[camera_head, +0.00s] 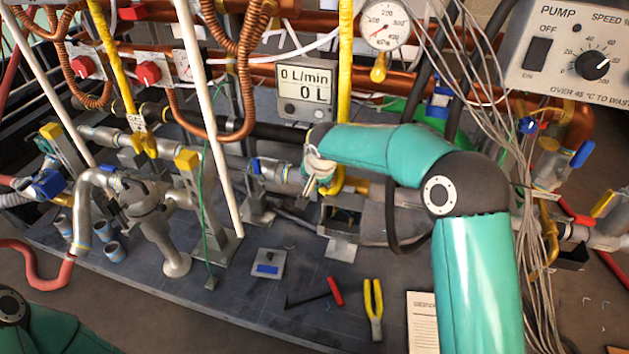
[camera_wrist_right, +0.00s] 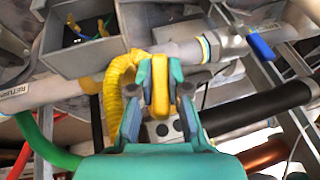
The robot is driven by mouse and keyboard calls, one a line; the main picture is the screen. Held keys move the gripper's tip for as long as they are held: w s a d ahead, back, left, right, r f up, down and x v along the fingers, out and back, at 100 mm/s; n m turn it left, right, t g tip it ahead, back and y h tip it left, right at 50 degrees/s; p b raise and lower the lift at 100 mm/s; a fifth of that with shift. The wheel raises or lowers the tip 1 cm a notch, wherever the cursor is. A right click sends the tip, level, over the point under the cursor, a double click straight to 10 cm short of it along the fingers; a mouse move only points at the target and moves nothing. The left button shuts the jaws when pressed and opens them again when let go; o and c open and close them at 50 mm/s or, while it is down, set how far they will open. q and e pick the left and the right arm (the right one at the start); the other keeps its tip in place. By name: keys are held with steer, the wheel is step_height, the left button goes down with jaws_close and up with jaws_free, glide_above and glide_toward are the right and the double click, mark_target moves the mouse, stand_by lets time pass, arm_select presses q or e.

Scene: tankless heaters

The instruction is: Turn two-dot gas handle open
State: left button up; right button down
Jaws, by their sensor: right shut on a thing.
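In the wrist view, my right gripper (camera_wrist_right: 160,75) is shut on a yellow handle (camera_wrist_right: 159,90), with one teal finger on each side of it. The fingers cover part of the handle, and I cannot make out any dots on it. A yellow corrugated gas hose (camera_wrist_right: 117,95) curves just left of the fingers. In the head view, my right gripper (camera_head: 316,178) is in front of the pipework below the flow meter, beside the bottom of a yellow pipe (camera_head: 345,70). The handle is hidden there. My left gripper is out of view.
A flow meter (camera_head: 305,91) reading 0 L/min and a pressure gauge (camera_head: 384,24) are above the gripper. White wires (camera_head: 490,110) hang right of my arm. A hex key (camera_head: 316,295) and yellow pliers (camera_head: 374,308) lie on the dark bench. A blue-handled valve (camera_wrist_right: 261,47) is near the pipe.

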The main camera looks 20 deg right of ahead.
steer(key=shift+s+a+g+h+p, duration=0.15)
steer(key=shift+g+h+p, duration=0.4)
steer(key=shift+p, duration=0.2)
steer(key=shift+f+h, duration=0.1)
steer(key=shift+h, duration=0.25)
steer(key=shift+g, duration=0.25)
steer(key=shift+s, duration=0.1)
steer(key=c, duration=1.1)
jaws_free()
steer(key=shift+c, duration=0.2)
steer(key=shift+r, duration=0.2)
